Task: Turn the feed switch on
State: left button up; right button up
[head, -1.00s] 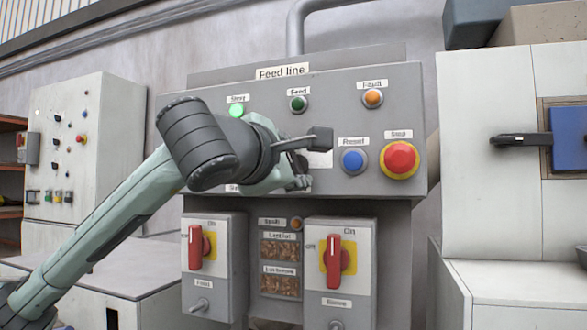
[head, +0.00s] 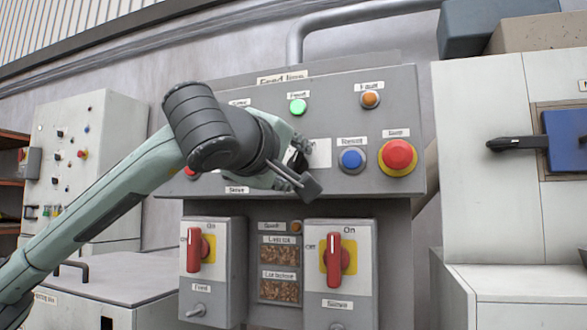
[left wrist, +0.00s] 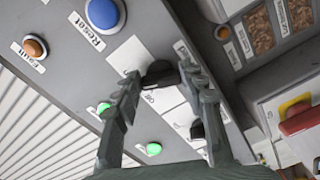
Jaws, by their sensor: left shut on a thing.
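The grey control panel (head: 345,105) carries a Feed lamp (head: 298,107), which is lit green. My left gripper (head: 302,172) is at the panel's middle, below that lamp. In the left wrist view its two fingers are shut on a black knob, the feed switch (left wrist: 160,75), on a white plate with an Off label. The knob's exact angle is hard to read between the fingers. A second black knob (left wrist: 197,130) is beside it, outside the fingers. My right gripper is not in view.
Right of my gripper are the blue Reset button (head: 352,159) and the red stop button (head: 397,154). Below the panel are two boxes with red handles, the left handle (head: 194,250) and the right handle (head: 334,260), both upright. A lit green lamp (left wrist: 153,149) is near the second knob.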

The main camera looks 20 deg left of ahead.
pick_arm(q)
jog(key=shift+f+m, duration=0.1)
jog(key=shift+m, duration=0.5)
jog(key=o, duration=1.2)
jog(key=shift+c, duration=0.2)
jog(key=s, duration=1.2)
jog(key=shift+a, duration=0.2)
